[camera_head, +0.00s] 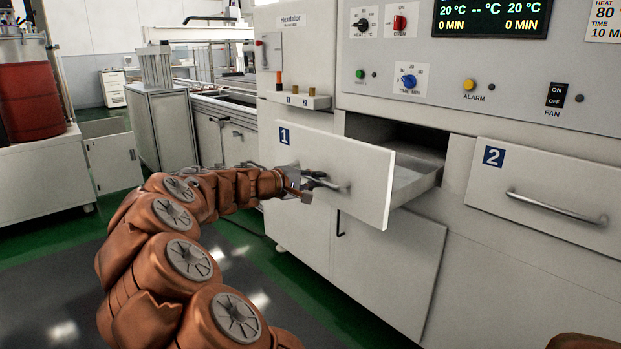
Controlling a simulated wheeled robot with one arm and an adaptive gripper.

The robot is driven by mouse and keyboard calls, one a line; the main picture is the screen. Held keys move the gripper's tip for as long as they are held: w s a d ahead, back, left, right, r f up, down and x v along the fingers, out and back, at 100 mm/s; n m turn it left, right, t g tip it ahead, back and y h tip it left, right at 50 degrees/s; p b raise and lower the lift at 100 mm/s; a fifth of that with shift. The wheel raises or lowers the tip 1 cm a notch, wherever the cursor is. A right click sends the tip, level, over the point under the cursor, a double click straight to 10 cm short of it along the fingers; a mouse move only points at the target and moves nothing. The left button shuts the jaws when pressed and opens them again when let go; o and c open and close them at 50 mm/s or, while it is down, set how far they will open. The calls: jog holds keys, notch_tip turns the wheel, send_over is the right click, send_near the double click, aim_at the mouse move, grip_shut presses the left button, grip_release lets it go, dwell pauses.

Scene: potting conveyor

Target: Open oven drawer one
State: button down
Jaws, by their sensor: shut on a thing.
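Oven drawer one (352,169) has a white front with a blue "1" label at its left. It stands pulled out from the oven, and part of its inside (412,181) shows behind the front. My gripper (316,186) is at the drawer's metal bar handle (340,187) and is shut on it. The fingers hide part of the handle. My orange arm reaches in from the lower middle of the view.
Drawer two (540,195) is shut, to the right. The control panel (480,85) with knobs and a display is above. A cabinet door (385,265) is below the drawer. Green and dark floor lies at left, with a red drum (32,100) beyond.

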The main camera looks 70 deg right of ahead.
jog(key=shift+w+a, duration=0.1)
jog(key=shift+a, duration=0.1)
jog(key=c, duration=1.2)
grip_release()
jog(key=v, duration=1.2)
